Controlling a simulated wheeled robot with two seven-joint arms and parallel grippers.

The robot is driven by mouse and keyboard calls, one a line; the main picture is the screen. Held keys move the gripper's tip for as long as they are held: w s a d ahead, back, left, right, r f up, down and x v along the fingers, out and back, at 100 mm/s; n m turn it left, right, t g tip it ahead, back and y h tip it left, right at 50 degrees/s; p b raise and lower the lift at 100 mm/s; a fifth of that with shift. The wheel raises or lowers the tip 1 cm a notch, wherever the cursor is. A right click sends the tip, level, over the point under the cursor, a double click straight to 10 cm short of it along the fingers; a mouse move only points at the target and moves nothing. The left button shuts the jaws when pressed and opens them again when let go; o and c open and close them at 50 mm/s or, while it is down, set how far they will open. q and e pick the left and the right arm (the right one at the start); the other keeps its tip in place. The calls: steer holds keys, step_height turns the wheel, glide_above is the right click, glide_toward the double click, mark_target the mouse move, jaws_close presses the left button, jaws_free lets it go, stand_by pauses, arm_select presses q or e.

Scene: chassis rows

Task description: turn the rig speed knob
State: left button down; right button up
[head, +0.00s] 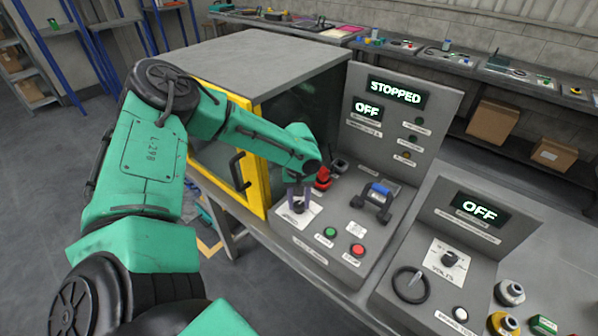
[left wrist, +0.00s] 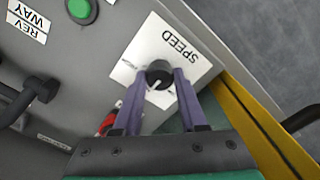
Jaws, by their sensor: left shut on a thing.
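The speed knob (left wrist: 160,75) is a small dark round knob with a pale pointer line, on a white plate (left wrist: 172,47) marked SPEED. In the head view the plate (head: 297,219) lies at the front left of the grey console's sloping panel. My left gripper (left wrist: 160,82) has its two purple fingers on either side of the knob and is shut on it. In the head view the left gripper (head: 298,203) points down at the plate and partly hides the knob. My right gripper is not in view.
A red switch (head: 323,178) stands close behind the knob. Green (head: 330,232) and red (head: 358,250) buttons and a blue-topped lever (head: 380,190) are to its right. Displays read STOPPED (head: 396,92) and OFF (head: 367,110). A yellow-framed door (head: 252,160) with a black handle stands left.

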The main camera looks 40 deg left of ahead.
arm_select(q)
steer(key=shift+f+m+b, duration=0.15)
steer(key=shift+m+b, duration=0.95)
steer(key=m+b, duration=0.2)
steer(key=m, duration=0.1)
steer(key=shift+w+m, duration=0.1)
steer(key=shift+m, duration=0.2)
steer(key=m+b, duration=0.1)
steer(key=m, duration=0.2)
steer(key=shift+m, duration=0.3)
steer(key=shift+r+m+b, duration=0.15)
steer(key=shift+m, duration=0.9)
steer(key=shift+r+m+b, duration=0.1)
steer(key=shift+m+b, duration=0.05)
steer(key=shift+m, duration=0.9)
steer(key=shift+c, duration=2.2)
jaws_free()
